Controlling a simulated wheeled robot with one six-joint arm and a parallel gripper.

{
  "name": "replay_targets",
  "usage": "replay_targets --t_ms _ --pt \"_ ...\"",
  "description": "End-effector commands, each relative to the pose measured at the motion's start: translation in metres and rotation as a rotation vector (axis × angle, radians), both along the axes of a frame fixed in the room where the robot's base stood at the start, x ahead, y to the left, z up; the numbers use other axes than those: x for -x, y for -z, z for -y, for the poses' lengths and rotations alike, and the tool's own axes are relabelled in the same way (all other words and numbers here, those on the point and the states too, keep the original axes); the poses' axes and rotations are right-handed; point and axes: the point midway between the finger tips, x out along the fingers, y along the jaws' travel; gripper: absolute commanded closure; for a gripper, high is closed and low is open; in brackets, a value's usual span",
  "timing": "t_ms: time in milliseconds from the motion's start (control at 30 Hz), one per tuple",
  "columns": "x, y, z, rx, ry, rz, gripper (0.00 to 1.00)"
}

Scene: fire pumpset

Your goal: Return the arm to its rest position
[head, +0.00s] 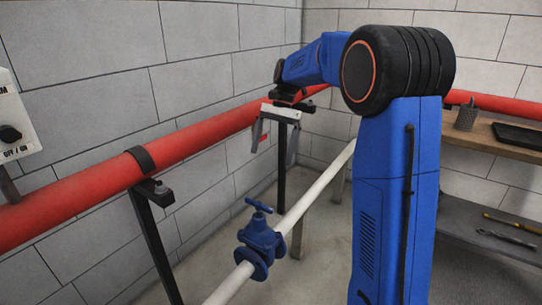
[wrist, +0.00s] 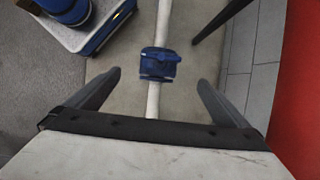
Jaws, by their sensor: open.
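My blue arm rises at the right of the head view, bends at a black joint and reaches left and away. My gripper (head: 272,155) hangs at its end, pointing down, in front of the red pipe (head: 190,140). Its two grey fingers are apart with nothing between them. In the wrist view my gripper (wrist: 159,77) is also spread and empty. A blue valve (head: 261,240) with a blue handle sits on a white pipe (head: 318,190), below the gripper and apart from it. The valve (wrist: 158,64) shows between the fingers in the wrist view, farther down.
A control box (head: 14,125) with a black knob is at the far left. Dark posts (head: 155,240) support the red pipe along the block wall. At the right, a wooden shelf (head: 475,133) holds a mesh cup (head: 466,115) and a dark tray (head: 518,135); tools (head: 508,238) lie on a lower surface.

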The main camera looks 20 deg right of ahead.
Motion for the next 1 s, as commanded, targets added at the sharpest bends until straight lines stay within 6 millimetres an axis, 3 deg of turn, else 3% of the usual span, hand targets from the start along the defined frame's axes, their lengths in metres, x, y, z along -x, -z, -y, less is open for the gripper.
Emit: replay_targets --t_ms 367,533,1000 --pt "0.0 0.0 0.0 0.0 0.0 0.0 0.0" --pt "0.012 -0.005 -0.001 0.007 -0.021 0.026 0.0" --pt "0.126 -0.026 -0.007 0.084 -0.254 0.262 0.0"
